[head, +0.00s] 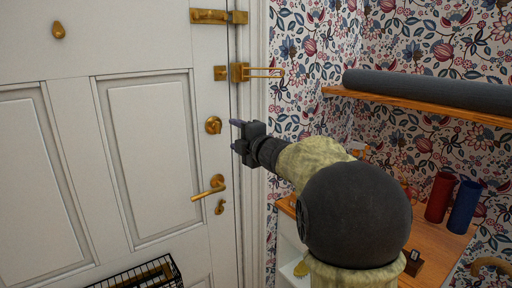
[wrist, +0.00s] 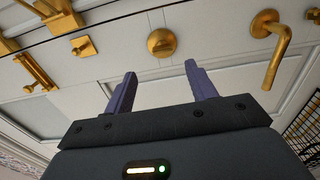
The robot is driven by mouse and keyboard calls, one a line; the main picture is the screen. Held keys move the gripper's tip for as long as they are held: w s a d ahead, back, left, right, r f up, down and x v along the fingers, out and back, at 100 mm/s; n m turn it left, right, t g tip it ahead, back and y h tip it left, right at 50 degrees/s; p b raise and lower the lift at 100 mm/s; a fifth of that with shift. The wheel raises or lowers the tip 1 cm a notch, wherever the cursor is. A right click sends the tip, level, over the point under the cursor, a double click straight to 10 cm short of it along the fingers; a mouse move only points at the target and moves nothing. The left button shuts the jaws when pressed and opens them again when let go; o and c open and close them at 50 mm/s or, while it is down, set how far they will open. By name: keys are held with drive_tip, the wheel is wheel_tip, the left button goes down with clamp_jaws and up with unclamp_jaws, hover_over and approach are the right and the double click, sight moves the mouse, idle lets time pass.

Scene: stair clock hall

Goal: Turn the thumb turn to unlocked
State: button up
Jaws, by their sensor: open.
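The brass thumb turn (head: 213,125) sits on a round plate on the white door (head: 147,150), above the lever handle (head: 212,188). In the wrist view the thumb turn (wrist: 161,43) shows ahead of the fingertips, near the middle between them, with a gap left. I cannot tell which way its small knob points. My gripper (head: 235,134) is open and empty, just right of the thumb turn in the head view. Its two purple-grey fingers also show apart in the wrist view (wrist: 160,75).
A brass bolt (head: 218,17) and a door guard (head: 258,72) are fixed above the thumb turn. A wire basket (head: 140,278) is at the door's bottom. Wooden shelves at right hold a dark roll (head: 430,95) and red (head: 439,197) and blue (head: 464,207) cylinders.

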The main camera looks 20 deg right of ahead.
drive_tip(key=v, duration=0.8)
drive_tip(key=shift+s, duration=0.2)
drive_tip(key=shift+d, duration=0.1)
drive_tip(key=s+f+m+g+h, duration=0.3)
drive_tip(key=f+m, duration=0.4)
drive_tip(key=f, duration=0.3)
drive_tip(key=s+f+m+g+h, duration=0.3)
drive_tip(key=f+m, duration=0.4)
drive_tip(key=f, duration=0.3)
drive_tip(key=s+a+f+m+g, duration=0.3)
drive_tip(key=s+f+m+g, duration=0.1)
drive_tip(key=s+f, duration=0.4)
drive_tip(key=s+a+f+m+g, duration=0.3)
drive_tip(key=s+f+m+g, duration=0.15)
drive_tip(key=s+f, duration=0.4)
drive_tip(key=w+p+v, duration=0.3)
drive_tip(key=p+v, duration=1.4)
drive_tip(key=v, duration=0.3)
drive_tip(key=shift+w+d+r+n+p, duration=0.2)
drive_tip(key=shift+d+r+n+p, duration=0.15)
drive_tip(key=shift+d+r+p, duration=0.1)
